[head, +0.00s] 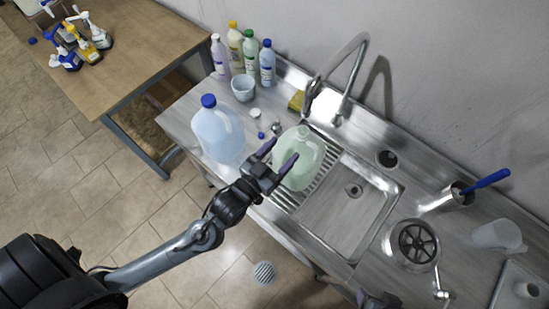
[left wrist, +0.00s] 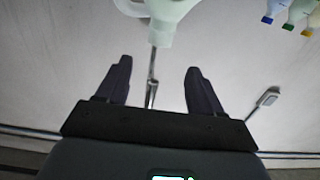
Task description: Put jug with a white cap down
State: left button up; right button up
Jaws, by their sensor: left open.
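The pale green translucent jug (head: 302,166) stands upright on the ribbed drainboard left of the sink basin, its pale cap facing up. My left gripper (head: 284,150) is open in front of it and overlaps its left side in the head view. In the left wrist view, part of the jug (left wrist: 165,10) shows at the top edge, beyond the spread fingers (left wrist: 160,80); nothing is between the fingers. A dark part of my right gripper (head: 380,300) shows at the bottom edge of the head view; its fingers are unclear.
A blue-capped jug (head: 218,135) stands left on the counter. Several bottles (head: 249,62) and a light cup (head: 243,88) are behind it. The faucet (head: 340,75) rises behind the basin (head: 350,205). A yellow sponge (head: 297,100) and small caps lie near the jug.

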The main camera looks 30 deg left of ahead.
pick_arm(q)
jog(key=s+a+f+g+y, duration=0.1)
jog(key=s+a+f+g, duration=0.1)
jog(key=s+f+g, duration=0.3)
jog(key=s+a+f+g+y, duration=0.1)
jog(key=s+a+f+g, duration=0.1)
jog(key=s+f+g, duration=0.3)
jog(key=s+g, duration=0.4)
jog(key=s, duration=0.3)
jog(key=shift+s+a+f, duration=0.2)
jog(key=shift+s, duration=0.05)
pick_arm(e)
jog(key=shift+f, duration=0.15)
